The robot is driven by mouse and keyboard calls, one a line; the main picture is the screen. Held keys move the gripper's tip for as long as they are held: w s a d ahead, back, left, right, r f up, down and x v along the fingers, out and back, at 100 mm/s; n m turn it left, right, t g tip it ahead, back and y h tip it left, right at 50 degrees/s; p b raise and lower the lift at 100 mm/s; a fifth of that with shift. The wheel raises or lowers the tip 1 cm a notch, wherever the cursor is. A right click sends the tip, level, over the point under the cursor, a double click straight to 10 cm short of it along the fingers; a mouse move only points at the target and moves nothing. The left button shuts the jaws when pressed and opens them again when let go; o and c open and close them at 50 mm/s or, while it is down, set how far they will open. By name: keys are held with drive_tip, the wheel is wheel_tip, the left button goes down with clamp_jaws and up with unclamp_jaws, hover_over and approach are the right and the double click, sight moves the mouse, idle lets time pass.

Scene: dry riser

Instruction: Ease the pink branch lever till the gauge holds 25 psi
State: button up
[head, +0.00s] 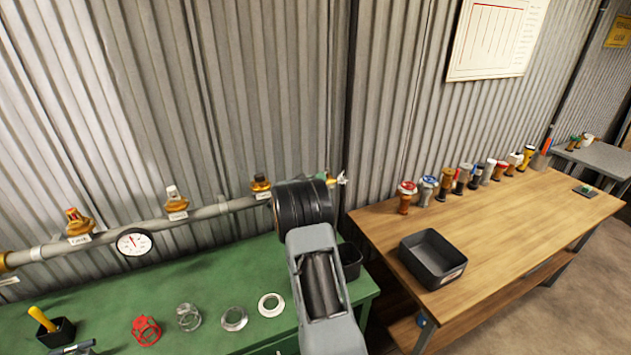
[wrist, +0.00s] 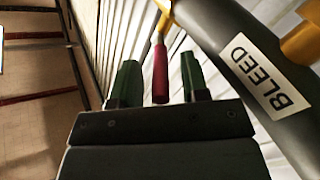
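The pink branch lever (wrist: 160,76) shows in the wrist view as a dark pink grip on a metal stem, below a yellow fitting. My gripper (wrist: 158,64) has its two green fingers apart, one on each side of the lever. Gaps show between the lever and both fingers, so it does not look clamped. In the head view my arm hides the gripper, and I cannot make out the lever. The round white gauge (head: 134,241) hangs on the grey pipe (head: 215,211) at the left. Its red needle points up and slightly left; the figures are too small to read.
A dark pipe labelled BLEED (wrist: 262,75) runs close on the right of the wrist view. Brass valves line the wall pipe. The green bench (head: 190,290) holds rings and a black cup. A wooden table (head: 500,235) with a black tray (head: 432,259) stands right.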

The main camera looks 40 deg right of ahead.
drive_tip(key=shift+s+a+f, duration=0.1)
drive_tip(key=shift+a+f, duration=0.05)
drive_tip(key=shift+a, duration=0.35)
drive_tip(key=b+v, duration=0.3)
drive_tip(key=v, duration=0.9)
drive_tip(key=shift+s+a, duration=0.15)
drive_tip(key=shift+a, duration=0.2)
